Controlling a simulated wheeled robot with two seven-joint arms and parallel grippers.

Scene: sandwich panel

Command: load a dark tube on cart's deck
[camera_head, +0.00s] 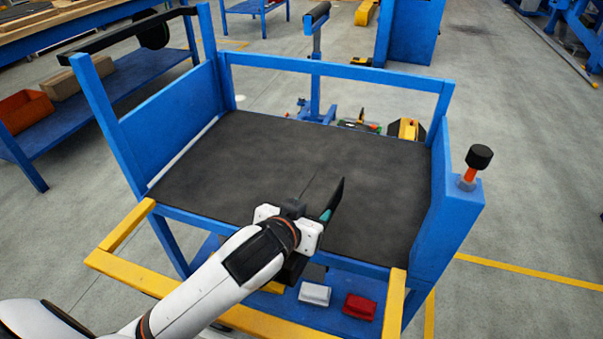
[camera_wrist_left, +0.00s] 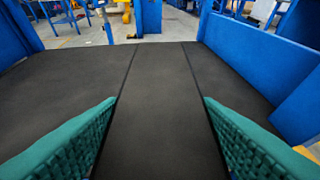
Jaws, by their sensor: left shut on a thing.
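The blue cart's deck (camera_head: 280,165) is a flat dark surface between blue side panels, and it fills much of the wrist view (camera_wrist_left: 50,85). My left gripper (camera_head: 322,205) is over the deck's near edge. Its teal pads stand on both sides of a dark tube (camera_wrist_left: 160,110) in the left wrist view. The tube runs straight away from me toward the deck's far edge. It is nearly the deck's colour and hard to pick out in the head view. I cannot tell whether it touches the deck. My right gripper is not in view.
A yellow bar frame (camera_head: 130,225) runs along the cart's near side. A white box (camera_head: 314,294) and a red box (camera_head: 360,307) sit on the lower shelf. A black-topped knob (camera_head: 479,158) stands at the right corner. A blue rack (camera_head: 150,75) is at left.

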